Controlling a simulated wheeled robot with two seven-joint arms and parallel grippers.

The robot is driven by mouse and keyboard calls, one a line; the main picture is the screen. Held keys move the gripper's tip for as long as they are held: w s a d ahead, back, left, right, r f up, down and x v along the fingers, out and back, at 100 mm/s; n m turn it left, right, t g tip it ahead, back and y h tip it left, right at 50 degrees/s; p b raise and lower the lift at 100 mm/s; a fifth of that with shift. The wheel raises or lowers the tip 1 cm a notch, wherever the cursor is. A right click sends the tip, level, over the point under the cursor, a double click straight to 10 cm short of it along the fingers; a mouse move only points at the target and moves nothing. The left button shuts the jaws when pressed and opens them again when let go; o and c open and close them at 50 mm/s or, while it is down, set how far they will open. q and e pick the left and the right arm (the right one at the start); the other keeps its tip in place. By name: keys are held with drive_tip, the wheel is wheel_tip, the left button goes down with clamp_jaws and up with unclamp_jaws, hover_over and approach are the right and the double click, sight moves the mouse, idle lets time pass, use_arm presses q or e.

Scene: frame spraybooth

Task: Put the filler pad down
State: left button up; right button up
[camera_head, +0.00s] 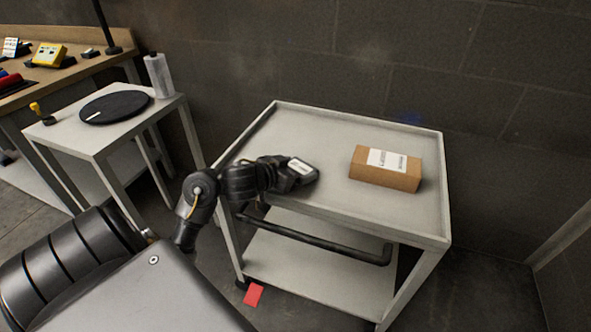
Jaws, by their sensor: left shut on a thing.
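My left gripper (297,178) is over the left front part of the grey cart's top tray (330,135). It is shut on the filler pad, which is mostly hidden by the gripper. A small pale patch shows at the gripper's end, but I cannot tell whether it is part of the pad. I cannot tell whether the pad touches the tray. My right gripper is not in view.
A cardboard box (386,168) with a white label lies on the tray's right side. The tray's back left is clear. A side table (140,125) holds a black disc (115,107) and a bottle (158,76). A red piece (254,294) lies on the floor.

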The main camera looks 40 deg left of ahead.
use_arm(q)
drive_tip(key=shift+f, duration=0.2)
drive_tip(key=o, duration=1)
drive_tip(key=shift+r, duration=0.1)
drive_tip(key=shift+c, duration=0.2)
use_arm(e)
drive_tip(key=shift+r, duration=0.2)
use_arm(q)
drive_tip(key=shift+r, duration=0.1)
drive_tip(key=p+v, duration=0.4)
drive_tip(key=v, duration=0.6)
drive_tip(key=shift+s+r, duration=0.2)
drive_tip(key=shift+s, duration=0.15)
drive_tip(key=shift+s+r+p, duration=0.2)
drive_tip(key=shift+s+p, duration=0.25)
drive_tip(key=shift+s, duration=0.15)
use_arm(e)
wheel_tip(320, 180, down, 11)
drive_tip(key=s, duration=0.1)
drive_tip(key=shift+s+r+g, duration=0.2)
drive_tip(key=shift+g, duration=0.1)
